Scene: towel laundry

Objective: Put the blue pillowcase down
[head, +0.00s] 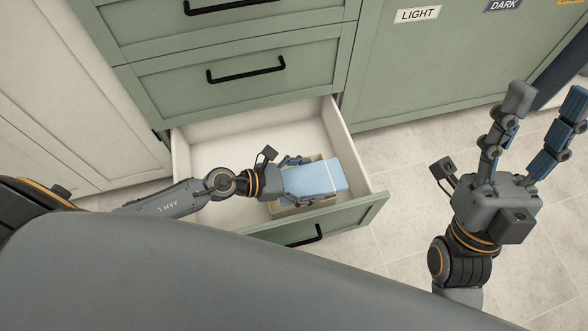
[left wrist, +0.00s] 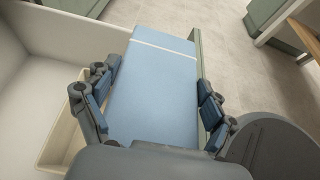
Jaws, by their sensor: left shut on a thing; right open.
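The folded blue pillowcase (head: 316,179) has a thin white stripe near one end. My left gripper (head: 290,175) is shut on it inside the open bottom drawer (head: 215,155). In the left wrist view the pillowcase (left wrist: 152,85) lies between the two fingers of my left gripper (left wrist: 152,98). A beige box (head: 288,210) stands in the drawer under the pillowcase. Whether the pillowcase rests on the box or hangs just above it, I cannot tell. My right gripper (head: 538,130) is open and empty, raised over the floor at the right.
The green cabinet has shut drawers (head: 245,75) above the open one. The drawer's front panel (head: 345,217) stands toward me. A panel at the right carries LIGHT (head: 418,14) and DARK (head: 503,5) labels. The drawer's left part is empty. Tiled floor (head: 405,170) is clear.

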